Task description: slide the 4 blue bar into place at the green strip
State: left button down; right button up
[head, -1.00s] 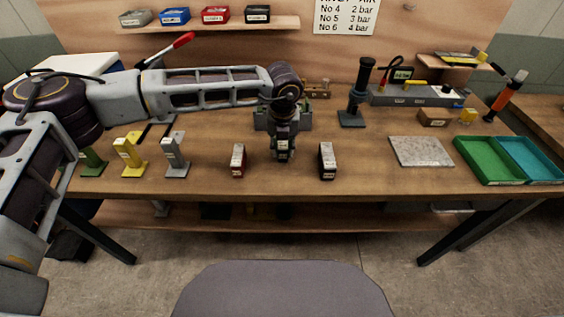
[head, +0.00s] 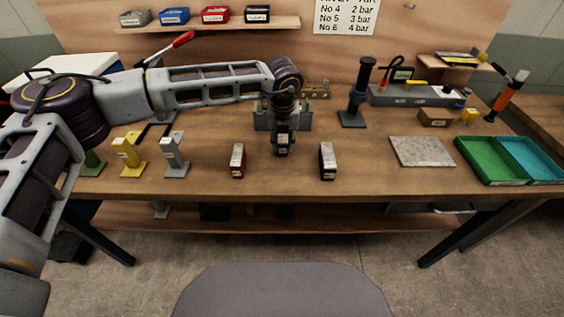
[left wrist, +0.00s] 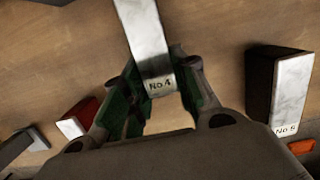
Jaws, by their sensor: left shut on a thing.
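My left gripper (head: 282,148) hangs over the middle of the table in the head view. It is shut on a bar with a pale top labelled No.4 (left wrist: 147,40), seen between its fingers (left wrist: 155,92) in the left wrist view. The bar's sides are mostly hidden, so I cannot tell their colour. Whether it touches the table is unclear. A grey fixture (head: 262,118) stands just behind the gripper, partly hidden by it. I cannot make out a green strip for certain. My right gripper is not in view.
A red bar (head: 238,161) stands left of the gripper and a black bar (head: 327,161) right of it. Yellow (head: 128,158) and grey (head: 175,160) stands are further left. A speckled plate (head: 422,151) and a green tray (head: 486,162) lie to the right.

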pick_arm(q)
jog(key=shift+w+b, duration=0.7)
jog(key=shift+w, duration=2.35)
jog(key=shift+w+r, duration=0.1)
jog(key=shift+w, duration=1.15)
jog(key=c, duration=1.2)
grip_release()
jog(key=shift+w, duration=0.1)
jog(key=shift+c, duration=0.2)
jog(key=shift+r, duration=0.1)
